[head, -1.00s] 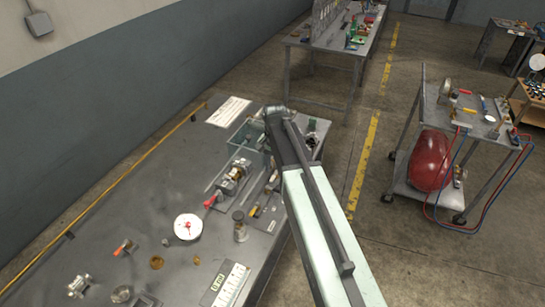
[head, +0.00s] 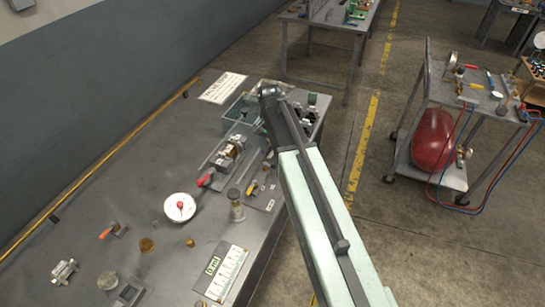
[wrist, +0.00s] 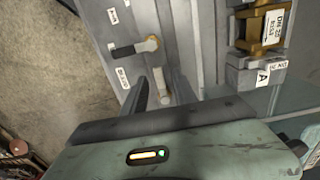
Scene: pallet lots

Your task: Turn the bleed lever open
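In the wrist view, a lever with a dark handle and a yellowish hub (wrist: 136,47) lies on a grey panel beside small white labels. A second, pale lever (wrist: 162,85) sits just below it. The label print is too small to read, so I cannot tell which is the bleed lever. My gripper (wrist: 142,95) shows one dark finger close to these levers; no contact is clear. In the head view, my arm hides the gripper. A yellow-handled part (head: 252,187) and a red-handled valve (head: 206,180) lie on the bench (head: 90,215).
A cart (head: 470,95) with a red tank (head: 433,139) stands right, across open floor.

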